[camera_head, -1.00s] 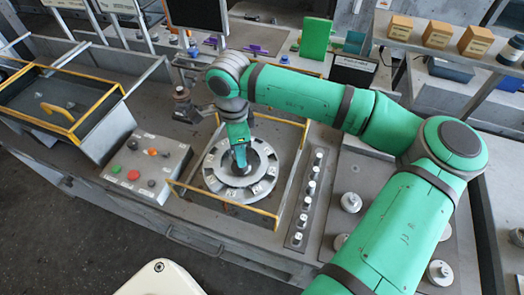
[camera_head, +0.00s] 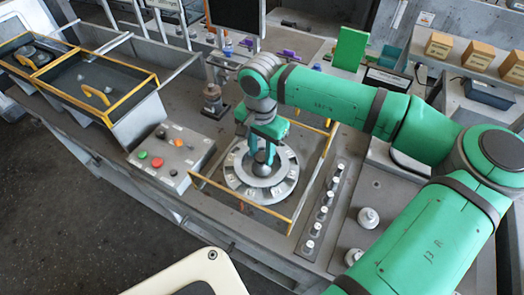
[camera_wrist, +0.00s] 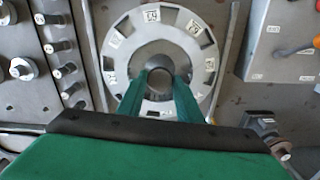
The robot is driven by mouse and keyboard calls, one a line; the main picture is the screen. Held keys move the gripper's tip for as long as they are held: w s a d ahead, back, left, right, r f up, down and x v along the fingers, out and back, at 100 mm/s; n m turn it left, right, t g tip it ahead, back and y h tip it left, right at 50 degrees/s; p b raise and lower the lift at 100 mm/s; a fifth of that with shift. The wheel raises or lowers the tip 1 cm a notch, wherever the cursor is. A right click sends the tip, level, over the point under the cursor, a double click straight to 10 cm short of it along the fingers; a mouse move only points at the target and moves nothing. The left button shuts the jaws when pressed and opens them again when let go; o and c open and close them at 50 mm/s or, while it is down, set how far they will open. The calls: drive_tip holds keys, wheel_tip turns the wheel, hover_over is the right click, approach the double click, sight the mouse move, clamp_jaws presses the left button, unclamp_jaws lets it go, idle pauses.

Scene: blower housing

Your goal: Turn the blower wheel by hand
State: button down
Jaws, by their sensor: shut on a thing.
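The blower wheel (camera_head: 284,187) is a light grey disc with dark slots and small numbered labels around its ring. It lies flat inside a yellow-railed frame, and also shows in the wrist view (camera_wrist: 118,45). My gripper (camera_head: 261,160) points down at the wheel's centre. In the wrist view its two green fingers (camera_wrist: 160,80) stand on either side of the round central hub (camera_wrist: 160,66), shut on it. The lower part of the ring is hidden behind my gripper in that view.
A control box (camera_head: 170,158) with coloured buttons stands left of the wheel. A row of small knobs (camera_head: 325,205) runs along the right. Yellow rails (camera_head: 240,202) border the wheel. A dark post fixture (camera_head: 212,100) stands behind left.

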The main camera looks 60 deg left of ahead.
sight(262, 155)
drive_tip(key=shift+w+n, duration=0.1)
drive_tip(key=shift+n, duration=0.5)
drive_tip(key=shift+r+n, duration=0.1)
drive_tip(key=shift+n, duration=0.2)
drive_tip(key=shift+a, duration=0.1)
drive_tip(key=c, duration=1.3)
unclamp_jaws()
drive_tip(key=shift+o, duration=0.2)
wheel_tip(262, 155, up, 11)
